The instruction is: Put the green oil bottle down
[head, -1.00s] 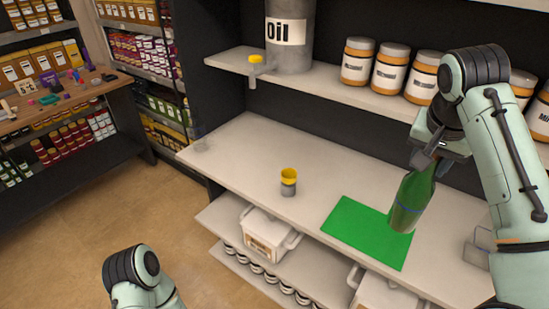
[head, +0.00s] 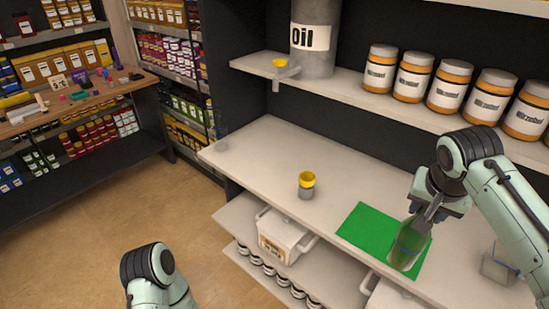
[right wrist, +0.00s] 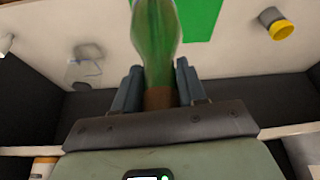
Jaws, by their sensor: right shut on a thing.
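The green oil bottle (head: 408,248) is in my right gripper (head: 432,210), which is shut on its neck. The bottle is slightly tilted, with its base over the front right part of the green mat (head: 362,226) in the head view. I cannot tell whether the base touches. In the right wrist view the bottle (right wrist: 157,40) points away between the fingers of the right gripper (right wrist: 158,90), and the mat (right wrist: 203,16) shows beside it. My left arm shows at the bottom of the head view, but its gripper is out of view.
A grey cup with a yellow rim (head: 306,186) stands left of the mat on the counter (head: 262,158). A clear container (head: 497,265) stands on the right. Jars (head: 414,75) and an oil tank (head: 315,40) are on the shelf above. The counter's left part is mostly clear.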

